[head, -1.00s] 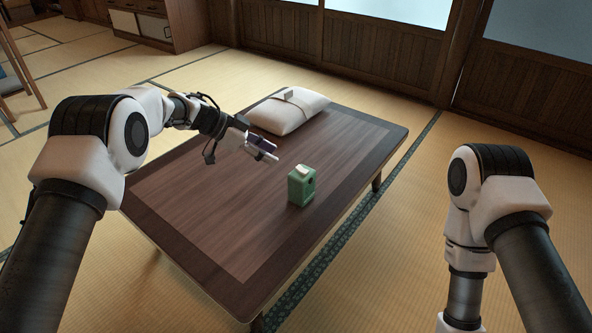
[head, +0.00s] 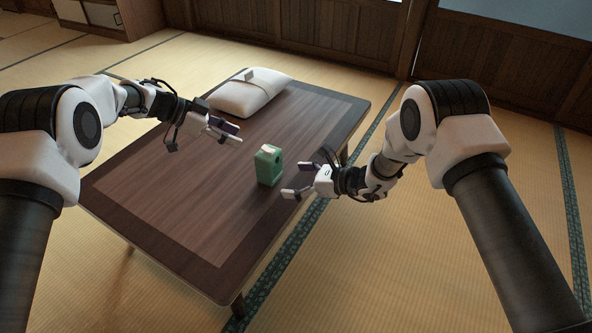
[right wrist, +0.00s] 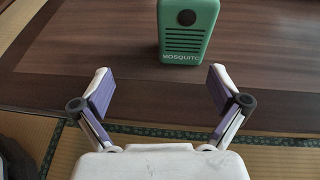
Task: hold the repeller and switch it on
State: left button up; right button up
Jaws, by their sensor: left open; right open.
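The repeller is a small green box (head: 268,167) with a pale piece on top, standing upright on the dark wooden table. In the right wrist view the repeller (right wrist: 187,32) shows a round dark button, slots and the word MOSQUITO; its top is cut off. My right gripper (head: 292,178) is open and empty to the right of the repeller, apart from it. In the right wrist view its two fingers (right wrist: 160,90) are spread, with the repeller beyond them. My left gripper (head: 233,132) is open and empty above the table, left of and behind the repeller.
A white cushion (head: 246,97) with a small pale item (head: 255,76) on it lies at the table's far end. The low table (head: 165,205) is otherwise clear. Tatami floor surrounds it, with a dark patterned border along its right side.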

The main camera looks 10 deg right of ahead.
aim_at(278, 168)
jog(key=w, duration=0.1)
jog(key=w+r+m+t, duration=0.1)
jog(key=shift+w+d+t, duration=0.1)
jog(key=shift+w+t, duration=0.2)
jog(key=x, duration=0.7)
jog(key=shift+w+f, duration=0.15)
jog(key=shift+f, duration=0.1)
jog(key=c, duration=1.3)
pick_arm(q)
jog(key=c, duration=0.7)
pick_arm(e)
jog(key=shift+c, duration=0.2)
pick_arm(q)
jog(key=shift+r+m, duration=0.1)
jog(key=shift+m, duration=0.4)
grip_shut()
jog(key=s+d+n+t+h, duration=0.2)
jog(key=d+t+h, duration=0.2)
jog(key=d+t, duration=0.1)
jog(key=s+a+r+n+t+y, duration=0.1)
jog(key=s+a+n+t+y, duration=0.2)
jog(key=s+n+t+y, duration=0.2)
jog(key=shift+s+a+r+n+t+y, duration=0.4)
jog(key=shift+s+n+t, duration=0.1)
jog(key=shift+s+n, duration=0.25)
